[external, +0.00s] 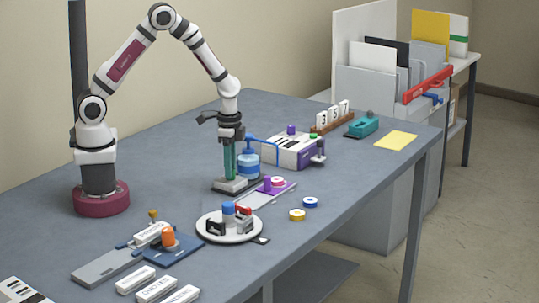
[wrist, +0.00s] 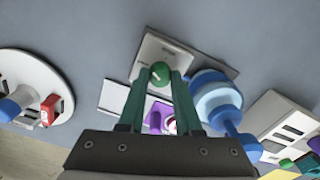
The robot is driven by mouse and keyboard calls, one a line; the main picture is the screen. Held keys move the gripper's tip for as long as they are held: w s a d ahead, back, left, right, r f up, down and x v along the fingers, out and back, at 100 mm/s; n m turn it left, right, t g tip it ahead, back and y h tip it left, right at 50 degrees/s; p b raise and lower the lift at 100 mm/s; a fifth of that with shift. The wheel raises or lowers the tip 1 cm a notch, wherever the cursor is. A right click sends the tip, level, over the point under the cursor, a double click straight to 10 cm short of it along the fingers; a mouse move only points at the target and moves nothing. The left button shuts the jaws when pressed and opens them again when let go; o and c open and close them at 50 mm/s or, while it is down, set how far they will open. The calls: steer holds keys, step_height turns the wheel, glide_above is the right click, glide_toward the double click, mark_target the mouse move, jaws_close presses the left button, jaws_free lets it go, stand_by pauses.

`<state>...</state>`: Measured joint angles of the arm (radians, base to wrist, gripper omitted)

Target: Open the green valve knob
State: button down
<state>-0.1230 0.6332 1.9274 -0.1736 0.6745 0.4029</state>
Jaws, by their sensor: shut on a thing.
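The green valve knob (wrist: 160,74) is a round green ball on a light grey block (wrist: 150,52), seen in the wrist view. My gripper (wrist: 158,80) has long green fingers, one on each side of the knob, and is shut on it. In the external view my gripper (external: 229,176) points straight down at a low grey base (external: 222,186) in the middle of the table. The knob cannot be made out there, hidden by the fingers.
A blue round tank (external: 247,165) stands close right of my fingers, with a blue pipe to a white-purple machine (external: 293,150). A purple part with a pink roll (external: 277,182) and a white turntable (external: 230,236) lie nearer the front. Clear table lies left of the base.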

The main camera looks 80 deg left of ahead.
steer(key=m, duration=1.2)
steer(key=shift+m, duration=0.3)
stand_by(0.3)
steer(key=c, duration=0.6)
jaws_free()
step_height(320, 180, up, 16)
